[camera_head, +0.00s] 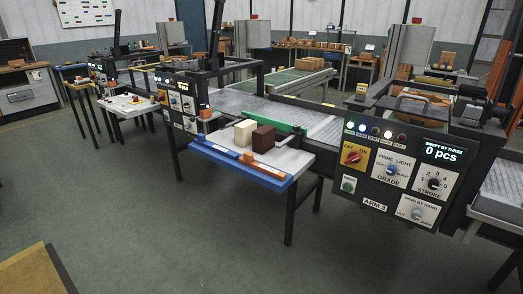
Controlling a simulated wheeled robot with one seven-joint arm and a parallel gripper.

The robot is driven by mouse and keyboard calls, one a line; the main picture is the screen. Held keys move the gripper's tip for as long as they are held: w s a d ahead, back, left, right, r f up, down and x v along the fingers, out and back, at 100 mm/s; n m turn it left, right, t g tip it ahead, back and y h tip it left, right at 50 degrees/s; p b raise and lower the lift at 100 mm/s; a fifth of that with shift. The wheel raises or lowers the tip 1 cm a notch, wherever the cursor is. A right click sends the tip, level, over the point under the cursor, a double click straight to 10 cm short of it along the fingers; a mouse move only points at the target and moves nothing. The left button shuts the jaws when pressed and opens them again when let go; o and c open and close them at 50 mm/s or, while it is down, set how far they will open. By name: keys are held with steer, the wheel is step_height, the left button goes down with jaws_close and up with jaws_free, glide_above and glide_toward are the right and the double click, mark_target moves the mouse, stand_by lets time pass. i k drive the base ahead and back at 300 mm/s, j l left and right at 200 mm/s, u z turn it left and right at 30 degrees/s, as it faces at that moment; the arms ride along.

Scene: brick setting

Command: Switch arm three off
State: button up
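The arm three control panel (405,228) is a dark box at the right, with the label "ARM 3" (375,205) low on it. Its red rotary switch (352,158) sits on a yellow plate marked OFF on the left and ON on the right. The handle is too small to tell which mark it points at. A display (440,152) reads "0 pcs". A blue GRADE knob (391,170), a black STROKE knob (433,184), a sweep-by-hand knob (417,213) and a green button (348,187) are beside it. My gripper is not in view.
A row of small lamps (375,131) tops the panel. Left of it, a blue-edged table (235,166) holds a cream block (245,132) and a brown block (263,139). Another control panel (181,103) stands farther left. Open green floor (190,230) lies in front.

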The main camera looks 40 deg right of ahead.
mark_target(354, 157)
steer(key=i+j+u, duration=0.15)
steer(key=i+u, duration=0.35)
steer(key=i, duration=0.4)
steer(key=i+l+u, duration=0.2)
steer(key=i+u, duration=0.3)
steer(key=i, duration=0.4)
steer(key=i+z, duration=0.2)
steer(key=z, duration=0.25)
steer(key=i+j+z, duration=0.1)
steer(key=z, duration=0.35)
steer(key=i+j+z, duration=0.2)
steer(key=z, duration=2.45)
steer(key=i+j, duration=0.05)
steer(key=j, duration=0.05)
